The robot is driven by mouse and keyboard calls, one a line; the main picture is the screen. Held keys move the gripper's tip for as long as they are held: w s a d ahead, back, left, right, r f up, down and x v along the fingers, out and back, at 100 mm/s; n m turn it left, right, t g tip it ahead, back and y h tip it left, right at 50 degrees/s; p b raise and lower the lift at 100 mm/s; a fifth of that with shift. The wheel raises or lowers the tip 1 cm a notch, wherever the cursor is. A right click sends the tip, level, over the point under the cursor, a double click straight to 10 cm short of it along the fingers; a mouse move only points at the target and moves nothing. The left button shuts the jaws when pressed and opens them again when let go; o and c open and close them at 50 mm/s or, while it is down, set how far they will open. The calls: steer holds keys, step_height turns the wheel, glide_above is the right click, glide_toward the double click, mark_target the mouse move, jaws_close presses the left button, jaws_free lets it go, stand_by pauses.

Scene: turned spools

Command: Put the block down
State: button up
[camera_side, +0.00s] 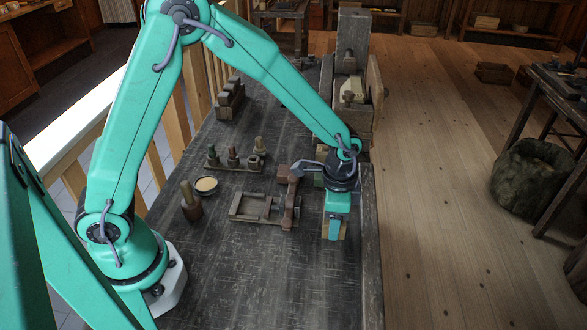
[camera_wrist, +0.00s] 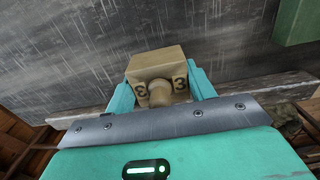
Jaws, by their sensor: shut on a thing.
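A tan wooden block (camera_wrist: 156,65) with dark numeral marks and a rounded knob on its near side is between the two teal fingers of my gripper (camera_wrist: 160,85) in the wrist view. The gripper is shut on it. In the side view my gripper (camera_side: 335,228) points down over the right part of the dark workbench (camera_side: 270,280), and a little of the tan block (camera_side: 342,232) shows beside the fingers. I cannot tell whether the block touches the bench top. Its underside is hidden.
A green block (camera_wrist: 296,22) lies close by at the upper right in the wrist view. In the side view a wooden frame (camera_side: 240,219), a bottle-like wooden piece (camera_side: 191,208), a small bowl (camera_side: 206,185) and a peg rack (camera_side: 235,163) stand to the left. The front bench is clear.

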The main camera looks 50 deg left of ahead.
steer(key=shift+f, duration=1)
steer(key=shift+f, duration=0.1)
steer(key=o, duration=1)
step_height(320, 180, up, 12)
steer(key=shift+f, duration=0.1)
steer(key=shift+r, duration=0.25)
